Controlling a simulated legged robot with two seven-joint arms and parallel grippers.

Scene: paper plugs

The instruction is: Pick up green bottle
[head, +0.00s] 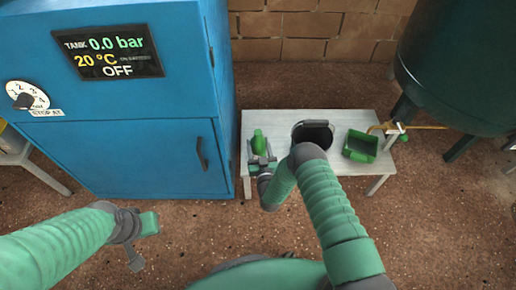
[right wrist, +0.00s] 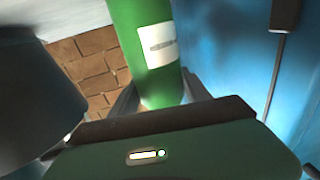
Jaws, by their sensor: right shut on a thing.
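The green bottle (head: 259,142) is at the left end of the small white table (head: 262,119) in the head view. My right gripper (head: 261,161) is around it and shut on it. In the right wrist view the bottle (right wrist: 147,45) shows a white label and stands between the two fingers (right wrist: 157,98). I cannot tell whether its base touches the table. My left gripper (head: 143,240) is at the lower left in the head view, away from the table; its finger gap does not show clearly.
A dark bucket (head: 312,124) and a green bin (head: 360,146) stand on the table to the right of the bottle. A blue cabinet (head: 135,152) with a display stands close on the left. A dark green tank (head: 465,75) is at the right. Brown floor is free in front.

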